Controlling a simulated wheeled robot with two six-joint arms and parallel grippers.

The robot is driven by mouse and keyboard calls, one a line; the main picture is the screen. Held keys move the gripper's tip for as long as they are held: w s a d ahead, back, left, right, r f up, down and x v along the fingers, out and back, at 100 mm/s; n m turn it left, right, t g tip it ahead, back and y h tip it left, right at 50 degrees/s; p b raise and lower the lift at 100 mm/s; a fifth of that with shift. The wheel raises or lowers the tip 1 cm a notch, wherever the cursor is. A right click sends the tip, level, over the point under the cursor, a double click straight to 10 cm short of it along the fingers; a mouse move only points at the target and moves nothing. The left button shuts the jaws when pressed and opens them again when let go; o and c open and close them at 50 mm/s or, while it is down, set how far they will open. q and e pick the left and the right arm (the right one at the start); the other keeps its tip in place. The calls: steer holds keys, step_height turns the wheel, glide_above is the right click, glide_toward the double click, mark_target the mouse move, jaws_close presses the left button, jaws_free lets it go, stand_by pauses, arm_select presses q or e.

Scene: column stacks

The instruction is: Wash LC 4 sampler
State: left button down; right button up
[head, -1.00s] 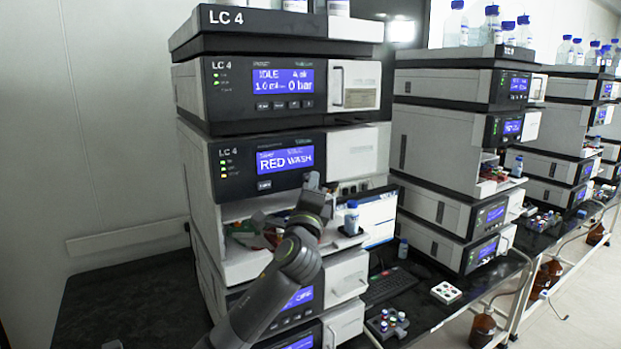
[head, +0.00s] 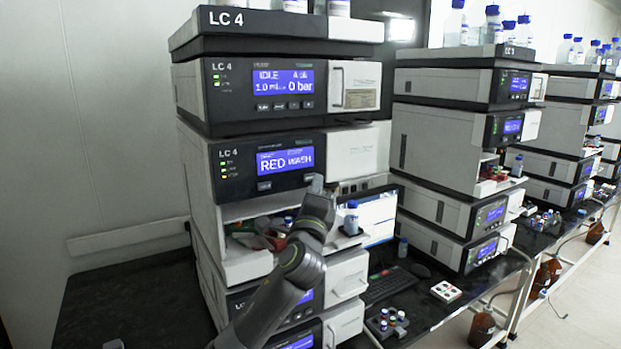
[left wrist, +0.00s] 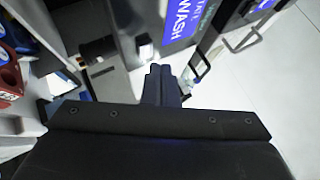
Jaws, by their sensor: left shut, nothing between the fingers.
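The LC 4 sampler (head: 266,160) is the module in the left stack whose blue screen (head: 285,160) reads "RED WASH". Two buttons sit below the screen, the left one (head: 264,185) in clear view. My left gripper (head: 316,183) is shut and empty, its tip just below the right part of the screen, over or near the right button. I cannot tell if it touches. In the left wrist view the shut fingers (left wrist: 161,84) point toward the panel, with "WASH" on the screen (left wrist: 181,20) beyond them. My right gripper is not in view.
Below the sampler, an open bay (head: 250,235) holds vials and trays. A blue-capped bottle (head: 351,218) stands right of my arm. A vial rack (head: 387,323) and a keyboard (head: 390,285) lie on the dark bench. More stacks (head: 455,150) stand at right.

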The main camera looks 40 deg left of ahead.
arm_select(q)
steer(key=d, duration=0.1)
steer(key=s+d+p, duration=0.1)
steer(key=d, duration=0.1)
steer(key=s+d, duration=0.1)
steer(key=shift+d, duration=0.3)
stand_by(0.7)
